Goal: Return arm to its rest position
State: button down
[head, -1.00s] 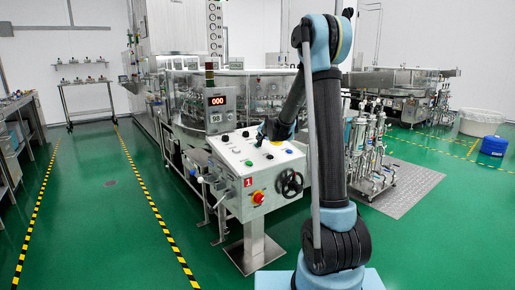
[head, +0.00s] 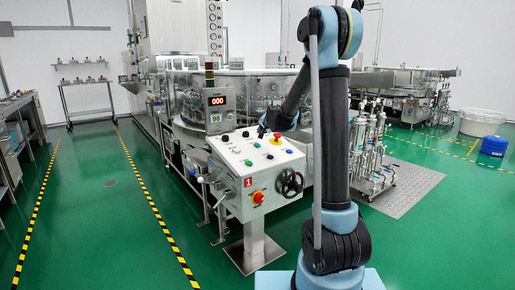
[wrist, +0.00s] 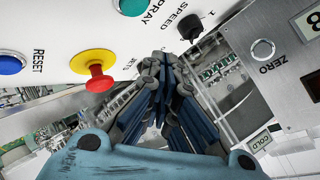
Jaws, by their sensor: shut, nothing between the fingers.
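My gripper (wrist: 160,58) is shut and empty in the wrist view, its dark fingers together close to the control panel. In the head view my gripper (head: 264,131) hangs at the end of the bent arm, just above the back of the sloped control panel (head: 236,166). The panel carries a red mushroom button on a yellow collar (wrist: 95,70), a blue RESET button (wrist: 10,64) and a black SPEED knob (wrist: 190,27). In the head view I cannot tell the exact gap between the fingers and the panel.
The glazed rotary washer (head: 230,90) fills the space behind. A pump skid (head: 370,150) stands right of my arm. Green floor is open at left.

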jog(key=s+d+f+n+g+h, duration=0.15)
jog(key=s+d, duration=0.45)
jog(key=s, duration=0.9)
jog(key=s+d+n+g+h, duration=0.1)
jog(key=s+d+n+g, duration=0.3)
jog(key=s, duration=1.1)
jog(key=s+d+f+g, duration=0.1)
jog(key=s+d+f, duration=0.1)
jog(key=s, duration=0.7)
jog(key=s+d+f+n+g, duration=0.1)
jog(key=s+d+f, duration=0.1)
jog(key=s+f, duration=0.3)
jog(key=s+d+f+n+g, duration=0.1)
jog(key=s+f, duration=0.3)
jog(key=s, duration=0.9)
jog(key=shift+s+d+f+g+h, duration=0.25)
jog(key=shift+d+g+h, duration=0.2)
jog(key=shift+d, duration=0.45)
jog(key=shift+w+f, duration=0.15)
jog(key=shift+w, duration=0.3)
